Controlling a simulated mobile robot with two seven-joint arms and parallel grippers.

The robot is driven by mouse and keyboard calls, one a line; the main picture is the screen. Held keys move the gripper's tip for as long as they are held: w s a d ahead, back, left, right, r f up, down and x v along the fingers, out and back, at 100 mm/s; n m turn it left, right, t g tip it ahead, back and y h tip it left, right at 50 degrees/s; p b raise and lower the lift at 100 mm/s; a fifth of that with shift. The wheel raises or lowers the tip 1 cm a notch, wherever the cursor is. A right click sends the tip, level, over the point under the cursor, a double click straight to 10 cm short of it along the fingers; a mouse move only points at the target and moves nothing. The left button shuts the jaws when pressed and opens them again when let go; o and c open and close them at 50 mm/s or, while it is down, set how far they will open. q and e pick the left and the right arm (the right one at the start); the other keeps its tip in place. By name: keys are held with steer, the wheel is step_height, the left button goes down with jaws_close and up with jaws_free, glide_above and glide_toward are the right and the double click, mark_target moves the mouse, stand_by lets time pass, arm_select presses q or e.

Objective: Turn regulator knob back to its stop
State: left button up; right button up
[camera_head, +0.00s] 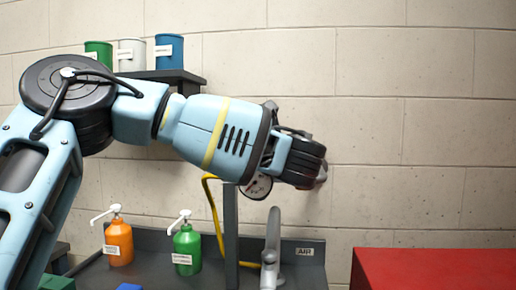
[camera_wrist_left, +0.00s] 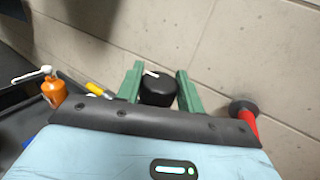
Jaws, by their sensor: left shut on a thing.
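The regulator knob (camera_wrist_left: 158,90) is black and round with a white pointer mark on top, and shows in the left wrist view. My left gripper (camera_wrist_left: 160,71) has its green fingers on either side of the knob and is shut on it. In the head view my left arm reaches across to the wall, and its wrist hides the knob and the fingers. My right gripper is in neither view.
A yellow hose (camera_head: 213,205) runs below the arm. Orange (camera_head: 118,243) and green (camera_head: 187,250) pump bottles and a grey tap (camera_head: 272,245) stand at the dark bench. A red box (camera_head: 435,270) is at lower right. A red, black-ended part (camera_wrist_left: 245,113) is right of the fingers.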

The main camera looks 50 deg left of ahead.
arm_select(q)
steer(key=shift+f, duration=0.1)
steer(key=o, duration=1)
steer(key=shift+b+v, duration=0.45)
steer(key=shift+v, duration=3.45)
